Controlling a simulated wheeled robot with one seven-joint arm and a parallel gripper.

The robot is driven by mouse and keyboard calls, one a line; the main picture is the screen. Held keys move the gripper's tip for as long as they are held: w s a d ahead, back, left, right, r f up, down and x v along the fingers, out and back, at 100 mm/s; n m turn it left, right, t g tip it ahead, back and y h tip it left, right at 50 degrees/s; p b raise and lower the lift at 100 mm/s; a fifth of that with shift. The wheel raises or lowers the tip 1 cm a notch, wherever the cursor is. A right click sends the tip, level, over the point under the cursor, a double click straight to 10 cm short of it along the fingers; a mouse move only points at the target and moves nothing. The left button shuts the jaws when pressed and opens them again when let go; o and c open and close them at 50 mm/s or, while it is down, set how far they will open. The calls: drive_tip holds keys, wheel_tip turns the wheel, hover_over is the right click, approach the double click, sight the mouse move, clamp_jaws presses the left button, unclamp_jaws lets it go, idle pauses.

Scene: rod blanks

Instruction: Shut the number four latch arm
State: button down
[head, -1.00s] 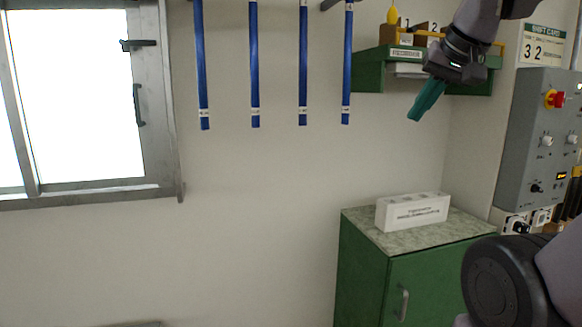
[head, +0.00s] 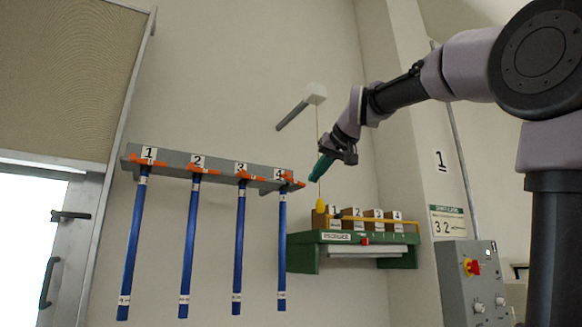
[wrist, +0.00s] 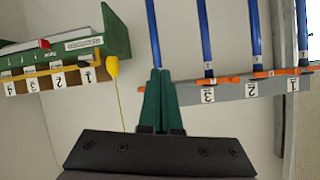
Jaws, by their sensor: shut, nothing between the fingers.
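The number four latch arm (head: 293,181) is a small orange bar at the right end of the grey rack (head: 225,172), beside the "4" label and above the fourth blue rod (head: 282,245). Whether it is open or shut is hard to tell. My gripper (head: 318,170) has green fingers, shut and empty, just right of and slightly above this latch in the head view. In the wrist view, upside down, my gripper (wrist: 158,72) points at the fourth rod (wrist: 153,35) and mostly hides the number four latch.
Orange latches one (head: 150,161), two (head: 203,172) and three (head: 245,176) sit above their blue rods. A yellow pull (head: 320,206) hangs on a cord close to my gripper. A green shelf (head: 303,257) with numbered boxes is below right. A grey control panel (head: 455,285) stands farther right.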

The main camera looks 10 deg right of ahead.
wheel_tip(320, 180, up, 13)
drive_tip(key=w+a+n+t, duration=0.1)
drive_tip(key=w+n+t, duration=0.1)
drive_tip(key=w, duration=0.1)
drive_tip(key=w+a+f, duration=0.3)
drive_tip(key=w+f, duration=0.3)
drive_tip(key=w, duration=0.3)
drive_tip(key=shift+a+f+y, duration=0.15)
drive_tip(key=shift+a+y, duration=0.05)
drive_tip(key=shift+y, duration=0.2)
